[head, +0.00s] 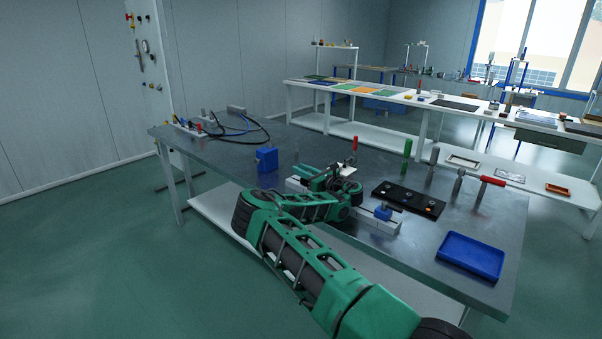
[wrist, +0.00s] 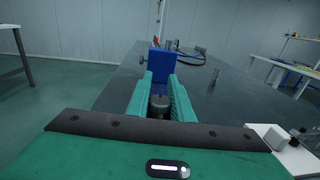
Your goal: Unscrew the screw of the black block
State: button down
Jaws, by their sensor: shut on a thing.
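My gripper (head: 312,172) reaches over the workbench. In the wrist view its two green fingers (wrist: 160,90) are closed on a dark, round screw (wrist: 159,106). I cannot tell how far the screw is out of its thread. The black block under it is hidden by my fingers and palm. In the head view my arm also covers the screw. A blue block (head: 266,159) stands on the bench just past my fingertips and also shows in the wrist view (wrist: 160,66).
A white rail (head: 384,225) carries a blue clamp block (head: 383,211). A black plate with several knobs (head: 408,199), upright handled tools, a red-headed hammer (head: 491,181) and a blue tray (head: 470,257) lie to the right. Black hoses (head: 250,131) are at the back left.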

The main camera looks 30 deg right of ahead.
jog(key=shift+a+n+y, duration=0.1)
jog(key=shift+n+y, duration=0.3)
jog(key=shift+y, duration=0.2)
jog(key=c, duration=1.6)
grip_release()
jog(key=shift+o, duration=0.2)
notch_tip(320, 180, up, 4)
jog(key=s+a+r, duration=0.3)
jog(key=a+r, duration=0.4)
jog(key=a, duration=0.4)
jog(key=shift+a, duration=0.15)
